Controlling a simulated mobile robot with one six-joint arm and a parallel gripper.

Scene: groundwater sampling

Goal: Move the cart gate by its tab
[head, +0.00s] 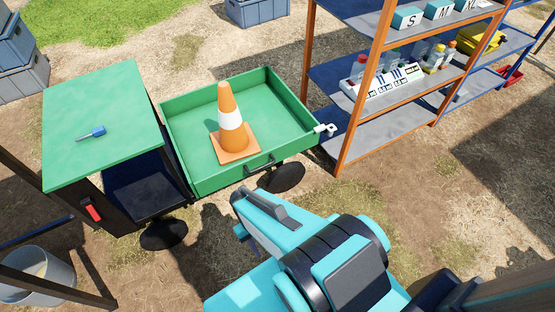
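The cart (185,130) is a green shallow tray with raised walls on dark wheels, left of centre. A small black handle-like piece (258,163) sits on its near wall (222,181). A pale tab-like fitting (325,128) sticks out at its right corner, close to the shelf post. I cannot tell for sure which of these is the gate's tab. All the tray walls appear upright. My teal and black arm fills the lower middle, just in front of the cart.
An orange and white cone (231,120) stands in the tray. An orange-framed shelf (380,135) rises close on the right. A green-topped table (100,122) with a blue-handled tool (91,133) stands left. A bucket (38,275) is lower left. Bare ground lies right of my arm.

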